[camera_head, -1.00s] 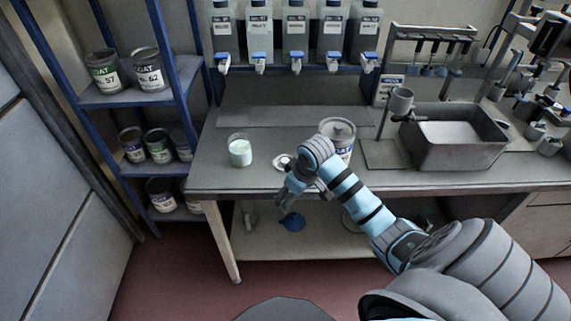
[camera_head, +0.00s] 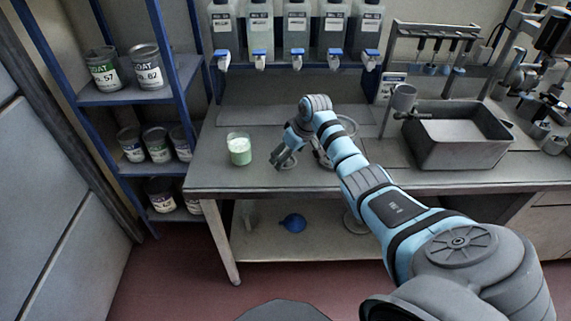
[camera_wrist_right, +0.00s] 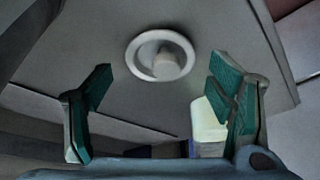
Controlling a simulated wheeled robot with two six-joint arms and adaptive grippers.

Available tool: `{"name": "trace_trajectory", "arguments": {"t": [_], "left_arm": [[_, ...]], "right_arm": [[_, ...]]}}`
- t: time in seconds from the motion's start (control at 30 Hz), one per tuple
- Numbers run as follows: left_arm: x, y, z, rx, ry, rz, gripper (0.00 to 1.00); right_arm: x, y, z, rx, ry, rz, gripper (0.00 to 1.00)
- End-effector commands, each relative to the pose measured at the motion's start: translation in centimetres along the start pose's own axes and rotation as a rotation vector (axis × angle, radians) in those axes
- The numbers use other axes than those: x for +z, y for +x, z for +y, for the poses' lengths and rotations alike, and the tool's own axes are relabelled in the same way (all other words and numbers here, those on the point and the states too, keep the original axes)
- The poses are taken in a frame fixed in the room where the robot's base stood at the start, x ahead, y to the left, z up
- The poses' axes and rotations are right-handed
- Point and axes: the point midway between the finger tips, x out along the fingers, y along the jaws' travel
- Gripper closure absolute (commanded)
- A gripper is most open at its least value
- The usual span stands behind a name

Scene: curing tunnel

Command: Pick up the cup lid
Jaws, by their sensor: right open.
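In the right wrist view the cup lid (camera_wrist_right: 184,55) is a pale round disc with a raised knob, lying on the grey bench ahead of the fingers. My right gripper (camera_wrist_right: 162,76) is open, its green-padded fingers apart with nothing between them. In the head view the right gripper (camera_head: 282,160) is over the bench, just right of the cup (camera_head: 239,150) with pale green contents, and hides most of the lid. The cup also shows in the wrist view (camera_wrist_right: 205,122), partly behind a finger. My left gripper is not in view.
A large can stands behind my right arm, mostly hidden. A grey basin (camera_head: 470,160) is at the right of the bench (camera_head: 215,178). Bottles with blue taps (camera_head: 297,58) hang at the back. A shelf with paint cans (camera_head: 146,72) stands left. The bench front edge is close.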

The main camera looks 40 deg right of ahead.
Motion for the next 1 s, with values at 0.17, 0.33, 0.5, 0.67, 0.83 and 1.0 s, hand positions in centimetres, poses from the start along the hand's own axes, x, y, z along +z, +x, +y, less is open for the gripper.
{"name": "trace_trajectory", "arguments": {"t": [0.17,0.33,0.5,0.67,0.83,1.0], "left_arm": [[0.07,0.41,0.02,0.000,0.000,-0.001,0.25],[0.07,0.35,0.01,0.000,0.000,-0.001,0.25],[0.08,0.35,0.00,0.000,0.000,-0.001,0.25],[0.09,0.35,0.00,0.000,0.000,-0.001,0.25],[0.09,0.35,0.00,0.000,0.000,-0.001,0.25],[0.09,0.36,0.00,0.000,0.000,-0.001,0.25]], "right_arm": [[0.02,1.09,0.00,0.001,-0.002,0.001,0.25],[0.02,1.01,-0.01,0.001,-0.001,0.001,0.36],[0.03,1.00,-0.01,0.001,-0.001,0.000,0.63],[0.06,1.01,0.00,0.001,-0.001,0.000,0.84],[0.12,1.06,-0.05,0.000,-0.001,-0.002,0.90],[0.18,1.10,-0.07,-0.001,-0.001,-0.004,0.90]]}}
